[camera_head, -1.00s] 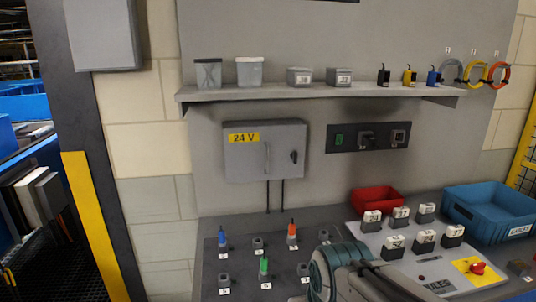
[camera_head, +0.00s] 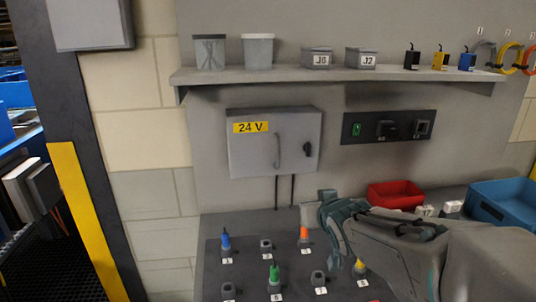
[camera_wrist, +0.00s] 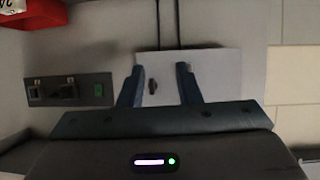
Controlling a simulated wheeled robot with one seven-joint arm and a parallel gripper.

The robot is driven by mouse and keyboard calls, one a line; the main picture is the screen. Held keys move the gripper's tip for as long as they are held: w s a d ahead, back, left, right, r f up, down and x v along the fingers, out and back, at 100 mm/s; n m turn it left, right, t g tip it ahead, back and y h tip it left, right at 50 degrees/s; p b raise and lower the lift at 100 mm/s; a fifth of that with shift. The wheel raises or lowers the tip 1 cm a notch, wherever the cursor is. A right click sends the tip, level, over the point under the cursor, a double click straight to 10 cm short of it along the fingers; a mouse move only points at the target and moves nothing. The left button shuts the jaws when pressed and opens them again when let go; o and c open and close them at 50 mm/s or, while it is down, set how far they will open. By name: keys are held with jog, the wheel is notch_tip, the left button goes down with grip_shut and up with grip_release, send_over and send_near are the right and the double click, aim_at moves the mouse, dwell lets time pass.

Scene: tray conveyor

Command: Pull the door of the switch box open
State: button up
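In the wrist view the box (camera_wrist: 215,70) appears upside down ahead of my gripper (camera_wrist: 158,76). The two fingers are spread apart with nothing between them; the dark knob (camera_wrist: 152,87) shows in the gap.
A shelf (camera_head: 290,76) with containers and small parts runs above the box. A socket panel (camera_head: 388,128) is right of it. Two cables drop below it. The bench below holds several coloured parts, a red bin (camera_head: 395,195) and a blue bin (camera_head: 505,205).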

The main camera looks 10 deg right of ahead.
jog(key=w+a+r+n+t+y+b, duration=0.1)
jog(key=w+a+r+n+t+y, duration=0.1)
jog(key=w+r+t+y, duration=0.25)
jog(key=p, duration=0.3)
send_near(278, 148)
jog(key=shift+n+t, duration=0.25)
jog(key=shift+n, duration=0.05)
jog(key=x, duration=0.8)
jog(key=shift+a+f, duration=0.1)
jog(key=shift+f, duration=0.05)
grip_shut()
